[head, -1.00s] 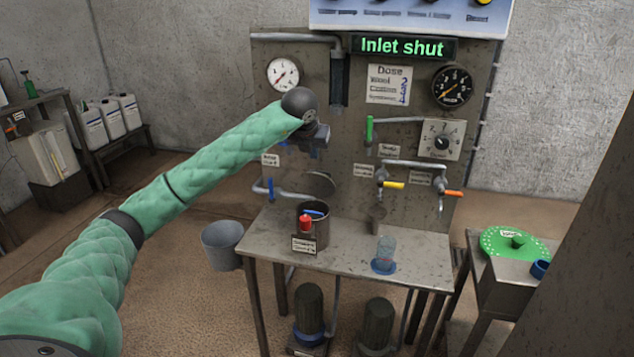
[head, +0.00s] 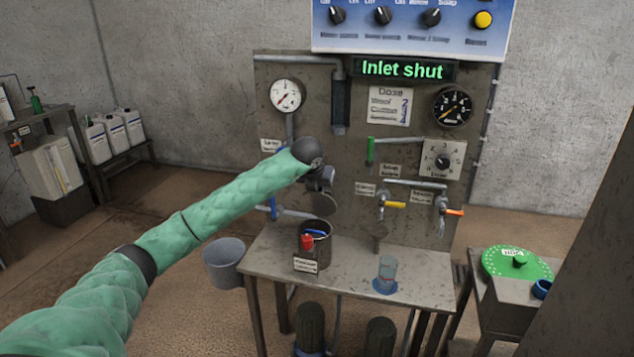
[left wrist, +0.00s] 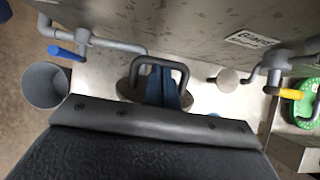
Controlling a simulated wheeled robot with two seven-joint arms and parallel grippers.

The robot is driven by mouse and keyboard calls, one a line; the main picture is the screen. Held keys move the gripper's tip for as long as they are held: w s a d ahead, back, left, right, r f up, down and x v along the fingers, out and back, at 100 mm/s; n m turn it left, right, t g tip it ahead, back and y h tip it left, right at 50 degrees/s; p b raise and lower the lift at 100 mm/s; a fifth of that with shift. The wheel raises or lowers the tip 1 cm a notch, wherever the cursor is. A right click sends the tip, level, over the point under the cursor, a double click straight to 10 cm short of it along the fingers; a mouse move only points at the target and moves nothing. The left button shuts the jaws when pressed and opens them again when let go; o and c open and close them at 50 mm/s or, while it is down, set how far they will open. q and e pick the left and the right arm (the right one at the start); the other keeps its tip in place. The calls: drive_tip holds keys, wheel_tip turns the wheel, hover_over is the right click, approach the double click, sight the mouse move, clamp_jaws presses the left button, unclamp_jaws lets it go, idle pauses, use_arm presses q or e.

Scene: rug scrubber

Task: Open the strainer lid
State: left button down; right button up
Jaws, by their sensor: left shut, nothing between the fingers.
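The strainer pot (head: 322,256) is a dark round pot on the metal table, with a red knob, a blue piece and a small sign at its front. Its dark opening shows at the top. In the left wrist view the lid (left wrist: 127,92) has a bent bar handle (left wrist: 143,62). My left gripper (head: 321,186) is just above the lid. In the left wrist view its blue fingers (left wrist: 166,78) are shut and empty, beside or within the handle; contact is unclear. My right gripper is out of view.
The panel (head: 345,170) stands close behind, with a blue-handled pipe valve (head: 273,208) at left and yellow (head: 394,205) and orange taps (head: 455,212) at right. A clear cup (head: 387,270) stands on the table (head: 350,270). A grey bucket (head: 224,264) is at left.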

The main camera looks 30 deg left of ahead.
use_arm(q)
drive_tip(key=shift+f, duration=0.1)
drive_tip(key=shift+w, duration=0.1)
drive_tip(key=shift+g, duration=0.7)
drive_tip(key=w, duration=0.1)
drive_tip(key=w+b, duration=0.1)
drive_tip(key=w+a+b, duration=0.1)
drive_tip(key=w, duration=0.1)
drive_tip(key=shift+f, duration=0.25)
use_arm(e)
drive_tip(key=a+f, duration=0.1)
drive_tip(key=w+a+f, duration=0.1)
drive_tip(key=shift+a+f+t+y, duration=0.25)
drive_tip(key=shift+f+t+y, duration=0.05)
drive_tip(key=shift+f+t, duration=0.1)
use_arm(q)
drive_tip(key=shift+s, duration=0.1)
